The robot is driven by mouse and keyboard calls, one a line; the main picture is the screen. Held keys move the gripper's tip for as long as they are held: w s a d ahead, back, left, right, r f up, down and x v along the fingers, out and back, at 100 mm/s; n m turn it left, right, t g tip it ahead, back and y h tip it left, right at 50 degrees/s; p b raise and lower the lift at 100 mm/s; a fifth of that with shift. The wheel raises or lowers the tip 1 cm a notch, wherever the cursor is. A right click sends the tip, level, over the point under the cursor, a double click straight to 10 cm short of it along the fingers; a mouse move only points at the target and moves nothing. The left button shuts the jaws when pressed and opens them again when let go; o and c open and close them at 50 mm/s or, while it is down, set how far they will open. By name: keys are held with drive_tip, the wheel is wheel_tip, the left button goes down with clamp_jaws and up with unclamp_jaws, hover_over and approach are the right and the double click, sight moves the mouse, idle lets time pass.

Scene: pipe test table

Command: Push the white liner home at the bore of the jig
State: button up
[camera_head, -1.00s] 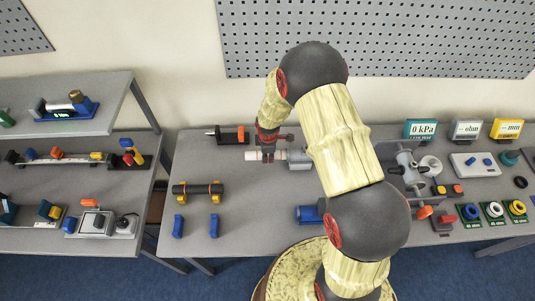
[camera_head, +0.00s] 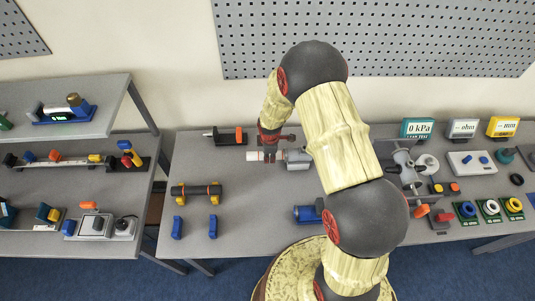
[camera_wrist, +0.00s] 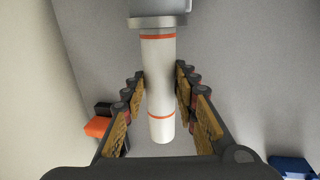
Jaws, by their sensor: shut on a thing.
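The white liner (camera_wrist: 158,75), a white tube with two orange bands, lies in line with the grey jig (camera_wrist: 160,10) in the wrist view. Its far end meets the jig's collar, with one orange band just outside it; how deep it sits inside is hidden. My gripper (camera_wrist: 167,88) is shut on the liner, with a pad on each side and the near end sticking out towards the camera. In the head view my gripper (camera_head: 269,155) holds the liner (camera_head: 253,156) level, left of the jig (camera_head: 298,159), which my arm partly covers.
A black stand with an orange block (camera_head: 238,135) is behind and left of my gripper. A dark pipe on yellow supports (camera_head: 196,190) and two blue blocks stand at the front left. A blue cylinder (camera_head: 307,214) lies in front of the jig. Table between is clear.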

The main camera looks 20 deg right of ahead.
drive_tip(key=shift+s+d, duration=0.1)
drive_tip(key=shift+d, duration=0.3)
drive_tip(key=o, duration=1.2)
drive_tip(key=shift+c, duration=0.2)
drive_tip(key=shift+o, duration=0.4)
wheel_tip(320, 180, up, 12)
drive_tip(key=s, duration=0.2)
drive_tip(key=shift+s+a, duration=0.15)
drive_tip(key=shift+a, duration=0.25)
drive_tip(key=shift+f, duration=0.1)
